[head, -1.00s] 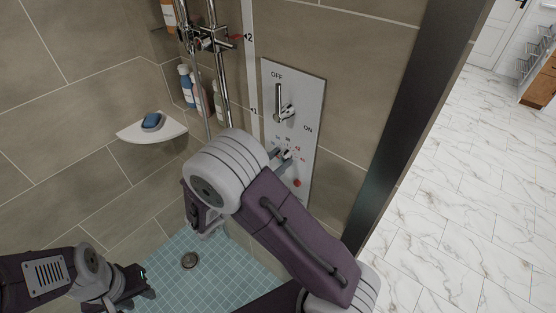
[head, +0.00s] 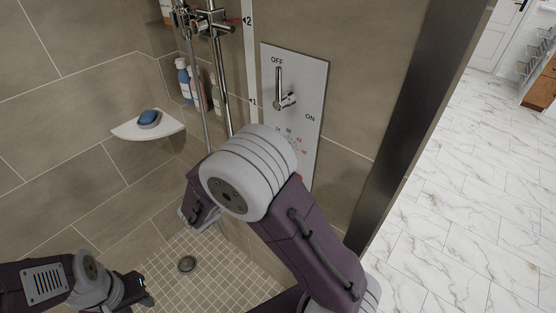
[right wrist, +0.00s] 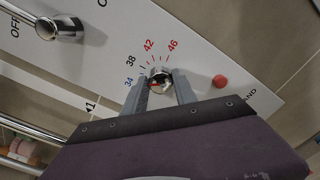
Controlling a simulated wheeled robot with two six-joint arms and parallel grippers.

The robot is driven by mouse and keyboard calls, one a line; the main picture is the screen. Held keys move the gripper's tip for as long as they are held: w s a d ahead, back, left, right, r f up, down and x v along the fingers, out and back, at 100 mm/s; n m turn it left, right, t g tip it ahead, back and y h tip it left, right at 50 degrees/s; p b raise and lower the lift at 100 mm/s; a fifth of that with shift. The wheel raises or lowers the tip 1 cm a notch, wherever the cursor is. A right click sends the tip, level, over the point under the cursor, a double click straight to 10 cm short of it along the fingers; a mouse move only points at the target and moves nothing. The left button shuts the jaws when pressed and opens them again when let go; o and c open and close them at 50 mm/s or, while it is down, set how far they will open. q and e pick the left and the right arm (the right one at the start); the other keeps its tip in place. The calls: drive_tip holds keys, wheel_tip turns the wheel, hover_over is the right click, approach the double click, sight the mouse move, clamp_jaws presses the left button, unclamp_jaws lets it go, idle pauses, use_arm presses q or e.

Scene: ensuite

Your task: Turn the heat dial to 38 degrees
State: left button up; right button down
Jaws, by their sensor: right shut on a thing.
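The heat dial (right wrist: 160,76) is a small metal knob on the white control panel (right wrist: 225,75). Its scale reads 34 in blue, 38 in black, and 42 and 46 in red. My right gripper (right wrist: 160,88) is shut on the dial, one grey finger on each side. A small red mark shows on the knob, but I cannot tell exactly which number it points to. In the head view my right arm hides the dial and fingertips; part of the scale shows on the panel (head: 310,85). My left gripper (head: 146,290) hangs low at the left, apart from the panel.
The OFF/ON lever (head: 280,92) sits above the dial and points to OFF. A red button (right wrist: 220,81) is beside the dial. Shower pipes (head: 216,75) and bottles (head: 184,80) stand left of the panel. A corner shelf (head: 160,132) holds blue soap (head: 149,118).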

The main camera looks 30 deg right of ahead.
drive_tip(key=shift+m+b, duration=3.2)
drive_tip(key=shift+b, duration=0.15)
drive_tip(key=c, duration=1)
unclamp_jaws()
drive_tip(key=shift+s+d, duration=0.1)
drive_tip(key=v, duration=0.9)
drive_tip(key=shift+b, duration=0.3)
